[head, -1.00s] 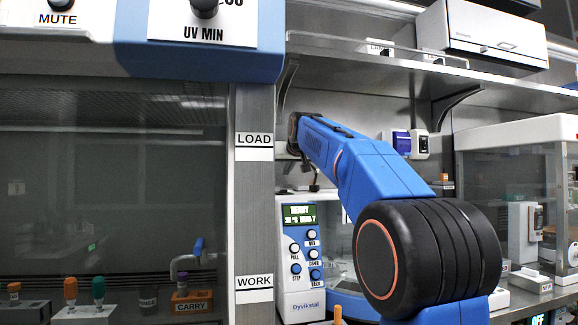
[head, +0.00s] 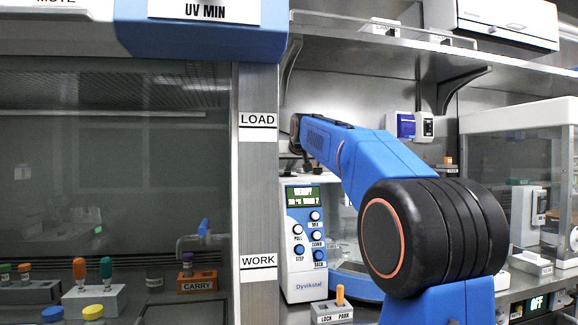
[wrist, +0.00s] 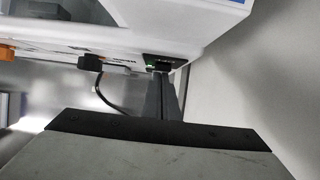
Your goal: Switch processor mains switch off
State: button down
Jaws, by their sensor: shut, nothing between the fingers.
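The processor (head: 303,289) is a white bench unit with a blue button panel and a lit green display, in the head view behind my arm. In the wrist view its white housing (wrist: 190,25) fills the top. A small black recessed panel with a green-lit spot (wrist: 150,66), apparently the mains switch, is at its lower edge. My gripper (wrist: 162,76) is shut and empty, with its fingertips at this panel. Whether they touch it I cannot tell. The fingertips hide part of the panel. In the head view my gripper cannot be made out clearly.
A black plug and cable (wrist: 92,66) hang left of the panel in the wrist view. An orange part (wrist: 7,53) is further left. In the head view, a steel post (head: 257,200) and glass-fronted cabinet stand left, a shelf (head: 400,55) is above, and a LOCK/PARK block (head: 331,313) stands in front.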

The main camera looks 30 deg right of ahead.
jog(key=shift+s+f+t, duration=0.15)
jog(key=shift+f+t, duration=0.25)
jog(key=shift+f, duration=0.05)
jog(key=shift+r, duration=0.1)
jog(key=shift+r, duration=0.8)
